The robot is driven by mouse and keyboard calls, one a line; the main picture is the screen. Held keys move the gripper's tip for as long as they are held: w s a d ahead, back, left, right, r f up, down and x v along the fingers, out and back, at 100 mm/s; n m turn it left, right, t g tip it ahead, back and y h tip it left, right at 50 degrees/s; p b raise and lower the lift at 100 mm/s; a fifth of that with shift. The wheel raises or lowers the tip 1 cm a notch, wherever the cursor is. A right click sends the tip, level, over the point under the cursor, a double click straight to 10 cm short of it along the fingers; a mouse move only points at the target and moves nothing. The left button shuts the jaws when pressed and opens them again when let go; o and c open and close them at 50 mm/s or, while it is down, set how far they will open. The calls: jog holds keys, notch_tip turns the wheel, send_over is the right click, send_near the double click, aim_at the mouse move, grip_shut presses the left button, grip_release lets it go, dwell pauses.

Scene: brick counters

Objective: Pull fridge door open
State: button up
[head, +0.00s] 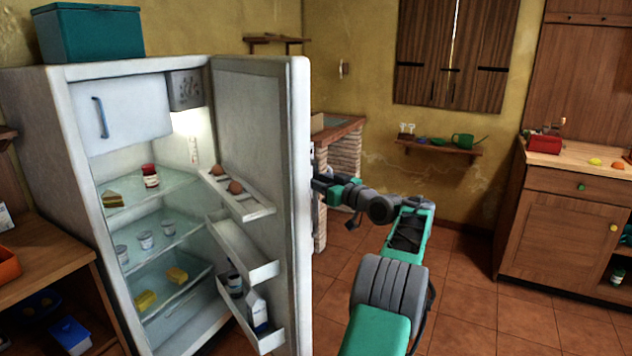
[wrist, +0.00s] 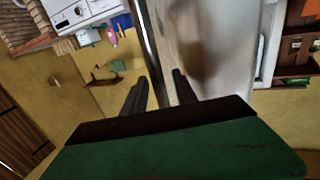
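The fridge (head: 40,105) stands at left in the head view with its door (head: 300,120) swung wide open, so the inside and the door's inner racks show. My gripper (head: 319,186) is at the outer side of the door, beside its free edge and partly hidden by it. In the wrist view the two dark fingers of my gripper (wrist: 158,88) are apart, with the pale door (wrist: 215,50) and its edge in front of them. I see nothing clasped between the fingers.
Inside the fridge are glass shelves with a red jar (head: 150,175), cups and yellow packs. A teal box (head: 90,35) sits on top. A wooden counter (head: 565,215) stands at right, and a brick counter (head: 338,150) lies behind the door. The tiled floor (head: 480,300) is clear.

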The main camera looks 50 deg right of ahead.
jog(key=s, duration=0.5)
jog(key=s+a, duration=0.1)
jog(key=s, duration=0.1)
jog(key=shift+s+b, duration=0.4)
